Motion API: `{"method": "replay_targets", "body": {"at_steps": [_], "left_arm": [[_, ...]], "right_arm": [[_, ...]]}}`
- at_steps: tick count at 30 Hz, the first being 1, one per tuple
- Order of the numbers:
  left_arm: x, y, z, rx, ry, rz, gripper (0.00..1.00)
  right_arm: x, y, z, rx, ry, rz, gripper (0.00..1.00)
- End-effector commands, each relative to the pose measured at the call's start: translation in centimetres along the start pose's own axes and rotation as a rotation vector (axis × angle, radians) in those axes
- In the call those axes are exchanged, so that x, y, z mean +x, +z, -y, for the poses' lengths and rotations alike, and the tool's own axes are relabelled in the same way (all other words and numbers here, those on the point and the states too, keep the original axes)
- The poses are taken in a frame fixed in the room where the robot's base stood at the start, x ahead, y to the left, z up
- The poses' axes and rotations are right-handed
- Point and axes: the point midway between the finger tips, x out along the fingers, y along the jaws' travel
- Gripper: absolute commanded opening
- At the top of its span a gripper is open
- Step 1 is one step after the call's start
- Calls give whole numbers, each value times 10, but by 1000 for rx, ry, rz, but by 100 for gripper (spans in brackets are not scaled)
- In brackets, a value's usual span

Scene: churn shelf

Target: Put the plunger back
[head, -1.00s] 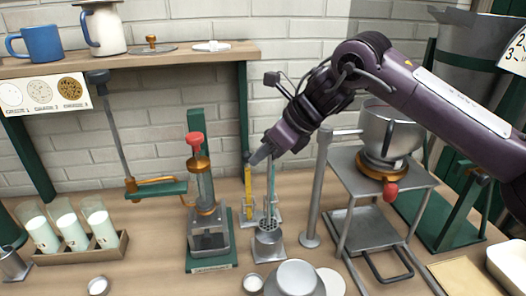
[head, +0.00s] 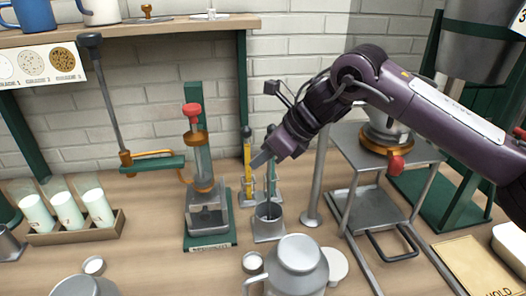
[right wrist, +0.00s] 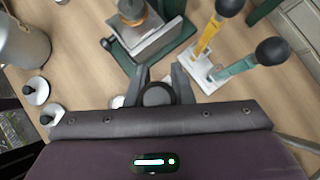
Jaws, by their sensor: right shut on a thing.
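My right gripper (head: 262,159) is shut on the plunger's dark round knob (right wrist: 158,94), seen between the fingers in the right wrist view. In the head view the plunger's thin grey rod (head: 268,188) hangs upright below the fingers. Its lower end is inside the small open metal cup (head: 268,212) on a square base. The plunger's foot is hidden in the cup. I cannot tell whether it touches the bottom. My left gripper is not in view.
A yellow-handled tool (head: 247,160) stands close behind the cup, with a teal one (right wrist: 240,68) beside it. A glass-barrelled press (head: 203,165) on a green base is to the left, a steel jug (head: 297,265) in front, a metal stand (head: 372,210) to the right.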

Motion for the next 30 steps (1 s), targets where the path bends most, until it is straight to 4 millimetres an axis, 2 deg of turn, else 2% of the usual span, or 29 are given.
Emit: {"method": "replay_targets", "body": {"at_steps": [3,11,12,18,26,30], "left_arm": [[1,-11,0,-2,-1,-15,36],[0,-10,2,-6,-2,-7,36],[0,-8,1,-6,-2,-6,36],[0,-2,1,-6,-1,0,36],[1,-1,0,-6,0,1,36],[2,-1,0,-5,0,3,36]], "right_arm": [[3,-2,0,0,-1,1,0],[3,-2,0,0,-1,1,0],[3,-2,0,0,-1,1,23],[3,-2,0,0,0,1,46],[2,-3,0,0,0,0,46],[-11,-2,1,0,-2,2,46]]}}
